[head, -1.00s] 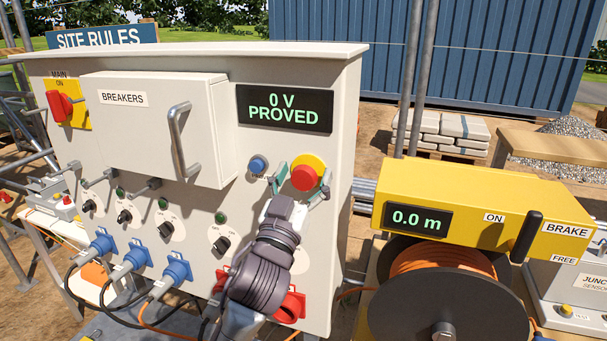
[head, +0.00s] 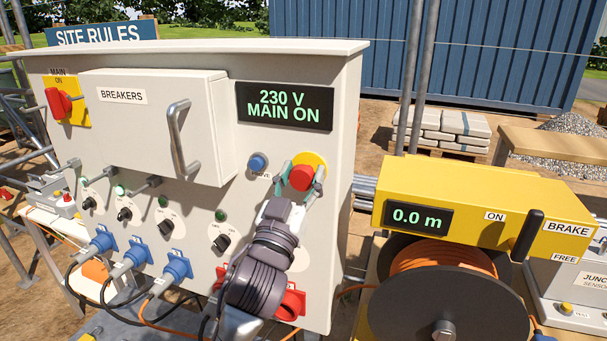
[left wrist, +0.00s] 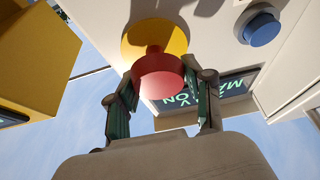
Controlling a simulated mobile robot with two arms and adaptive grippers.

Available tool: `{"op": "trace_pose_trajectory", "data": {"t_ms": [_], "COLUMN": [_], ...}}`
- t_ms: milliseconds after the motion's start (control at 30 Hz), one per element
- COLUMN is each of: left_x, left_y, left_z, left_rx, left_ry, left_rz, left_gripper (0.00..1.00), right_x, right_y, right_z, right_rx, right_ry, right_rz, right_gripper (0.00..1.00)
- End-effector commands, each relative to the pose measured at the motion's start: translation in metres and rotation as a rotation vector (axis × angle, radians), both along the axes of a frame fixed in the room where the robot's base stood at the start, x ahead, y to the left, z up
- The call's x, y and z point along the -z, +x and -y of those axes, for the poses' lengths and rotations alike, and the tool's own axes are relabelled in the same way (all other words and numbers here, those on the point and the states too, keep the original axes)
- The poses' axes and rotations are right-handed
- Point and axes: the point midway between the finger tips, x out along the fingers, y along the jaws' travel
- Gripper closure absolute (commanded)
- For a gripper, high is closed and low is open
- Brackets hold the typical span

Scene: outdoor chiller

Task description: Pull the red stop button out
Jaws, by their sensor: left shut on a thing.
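The red stop button (head: 301,178) sits on a round yellow plate (head: 313,159) on the front of the cream panel, below the display. In the left wrist view the red button (left wrist: 158,76) stands out from the yellow plate (left wrist: 154,40), with a red stem showing between. My left gripper (head: 300,188) is shut on the button, one green-padded finger on each side. The gripper (left wrist: 162,98) also shows from behind in the left wrist view. The display (head: 284,106) reads "230 V MAIN ON". My right gripper is not in view.
A blue button (head: 258,163) is left of the stop button. The breaker box (head: 150,125) with its handle juts out further left. Blue plugs (head: 176,268) with cables are below. A yellow brake unit (head: 480,205) and cable reel stand at the right.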

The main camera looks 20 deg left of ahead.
Motion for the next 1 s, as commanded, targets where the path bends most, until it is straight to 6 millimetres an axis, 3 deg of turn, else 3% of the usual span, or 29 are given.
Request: {"op": "trace_pose_trajectory", "data": {"t_ms": [67,100,233,667,1000], "left_x": [0.002,0.002,0.002,0.005,0.031], "left_y": [0.0,0.0,0.0,-0.008,-0.069], "left_z": [0.001,0.001,0.001,0.0,-0.002], "left_rx": [0.001,0.001,0.001,0.001,0.0], "left_ry": [0.001,0.001,0.001,0.0,-0.002], "left_rz": [-0.004,-0.004,-0.004,-0.004,-0.007], "left_gripper": [1.0,0.44,0.23,0.23,0.23], "right_x": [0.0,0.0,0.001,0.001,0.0], "right_y": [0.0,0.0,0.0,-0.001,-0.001], "right_z": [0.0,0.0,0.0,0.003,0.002], "right_rx": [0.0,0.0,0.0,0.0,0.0], "right_ry": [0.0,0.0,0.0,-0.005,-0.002], "right_rz": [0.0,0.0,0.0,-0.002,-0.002], "right_gripper": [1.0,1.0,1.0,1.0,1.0]}}
